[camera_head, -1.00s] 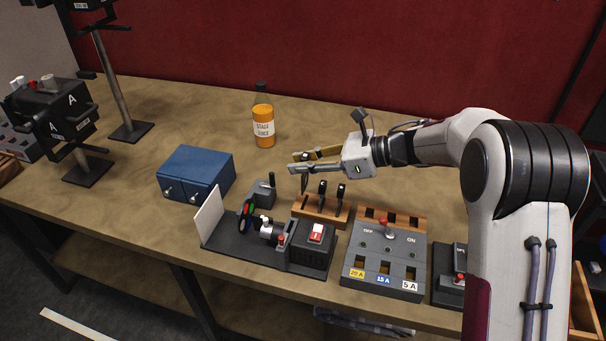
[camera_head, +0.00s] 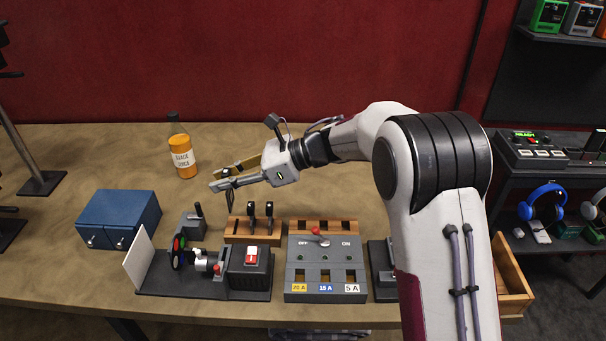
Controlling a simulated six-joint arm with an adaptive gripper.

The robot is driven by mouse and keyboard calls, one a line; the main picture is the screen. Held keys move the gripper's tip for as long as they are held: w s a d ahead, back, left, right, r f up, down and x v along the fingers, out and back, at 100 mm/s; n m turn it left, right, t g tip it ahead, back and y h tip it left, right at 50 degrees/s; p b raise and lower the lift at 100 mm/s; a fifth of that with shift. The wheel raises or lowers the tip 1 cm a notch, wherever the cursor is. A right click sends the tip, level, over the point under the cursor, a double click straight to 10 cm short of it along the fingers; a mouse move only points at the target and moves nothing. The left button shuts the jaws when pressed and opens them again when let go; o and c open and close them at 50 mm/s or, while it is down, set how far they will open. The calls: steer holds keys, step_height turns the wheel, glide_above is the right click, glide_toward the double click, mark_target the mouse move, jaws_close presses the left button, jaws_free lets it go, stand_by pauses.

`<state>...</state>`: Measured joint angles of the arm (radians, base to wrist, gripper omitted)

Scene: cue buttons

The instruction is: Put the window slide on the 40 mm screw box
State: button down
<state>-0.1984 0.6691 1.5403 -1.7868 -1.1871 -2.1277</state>
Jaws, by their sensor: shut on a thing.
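My gripper (camera_head: 220,179) is in the air above the left end of a small wooden rack (camera_head: 239,229). It is shut on a thin dark piece (camera_head: 232,197) that hangs below the fingers. The fingers hide part of it, and I cannot tell for sure that it is the window slide. Two similar dark upright pieces, a left one (camera_head: 251,209) and a right one (camera_head: 269,209), stand in the rack. I cannot make out a 40 mm screw box in this view.
A projector-like device (camera_head: 205,262) with coloured discs and a white card (camera_head: 139,258) stands in front. A grey switch panel (camera_head: 325,271) is right of it. A blue cabinet (camera_head: 119,218) and an orange bottle (camera_head: 183,157) are left. An open wooden drawer (camera_head: 510,273) and shelves are right.

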steer(key=shift+r, duration=0.1)
step_height(320, 180, up, 11)
steer(key=shift+w+d+f, duration=0.1)
steer(key=shift+d, duration=0.05)
steer(key=w+d+m+t+h, duration=0.1)
steer(key=w+d+m+t, duration=0.3)
steer(key=d, duration=0.9)
steer(key=w+d+m+t, duration=0.15)
steer(key=w+d, duration=0.45)
steer(key=d, duration=0.7)
steer(key=d+m+t+h, duration=0.3)
steer(key=d+t, duration=0.1)
steer(key=d, duration=1.7)
steer(key=shift+m, duration=0.25)
steer(key=f, duration=0.5)
steer(key=shift+w+d+f, duration=0.15)
steer(key=shift+w+d, duration=0.1)
steer(key=shift+d, duration=0.1)
step_height(320, 180, down, 6)
